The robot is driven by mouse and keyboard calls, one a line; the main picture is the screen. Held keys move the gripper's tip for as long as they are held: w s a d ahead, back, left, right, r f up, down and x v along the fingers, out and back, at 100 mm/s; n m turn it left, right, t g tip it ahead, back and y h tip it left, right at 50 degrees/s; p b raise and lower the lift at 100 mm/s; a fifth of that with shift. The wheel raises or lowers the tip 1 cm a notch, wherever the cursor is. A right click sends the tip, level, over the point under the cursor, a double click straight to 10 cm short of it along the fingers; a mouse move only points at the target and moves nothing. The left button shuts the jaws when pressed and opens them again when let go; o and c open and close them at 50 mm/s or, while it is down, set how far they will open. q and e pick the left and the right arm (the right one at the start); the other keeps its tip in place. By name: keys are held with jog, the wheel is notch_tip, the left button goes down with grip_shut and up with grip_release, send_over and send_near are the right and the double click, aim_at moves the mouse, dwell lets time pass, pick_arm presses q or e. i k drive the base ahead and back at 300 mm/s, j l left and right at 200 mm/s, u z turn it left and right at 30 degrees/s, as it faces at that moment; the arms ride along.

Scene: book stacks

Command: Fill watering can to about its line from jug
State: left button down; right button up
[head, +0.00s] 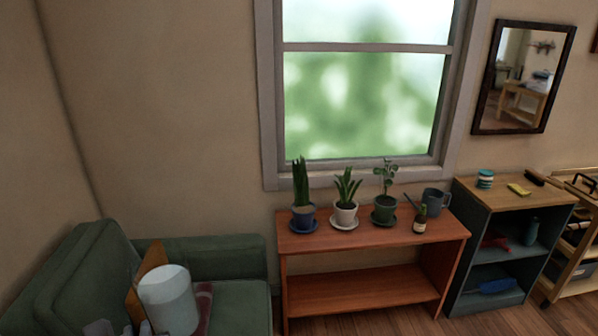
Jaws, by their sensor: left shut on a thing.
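A grey-blue watering can (435,202) with a thin spout to the left and a handle on the right stands on the reddish wooden shelf unit under the window. Its fill line and inside cannot be made out. A pale, whitish cylinder, seemingly the jug (170,302), is at the lower left in front of the green sofa. My left gripper (128,328) shows only in part at the bottom edge, left of the jug. It appears shut on the jug, whose grip point is mostly hidden. My right gripper is not in view.
The green sofa (215,258) is left.

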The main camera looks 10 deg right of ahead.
aim_at(426, 202)
jog(key=i+l+z, duration=0.45)
jog(key=i, duration=0.25)
jog(key=i+l+z, duration=0.2)
jog(key=i, duration=0.15)
jog(key=i+l, duration=0.15)
jog(key=i, duration=0.3)
jog(key=i+l, duration=0.2)
jog(key=i, duration=0.25)
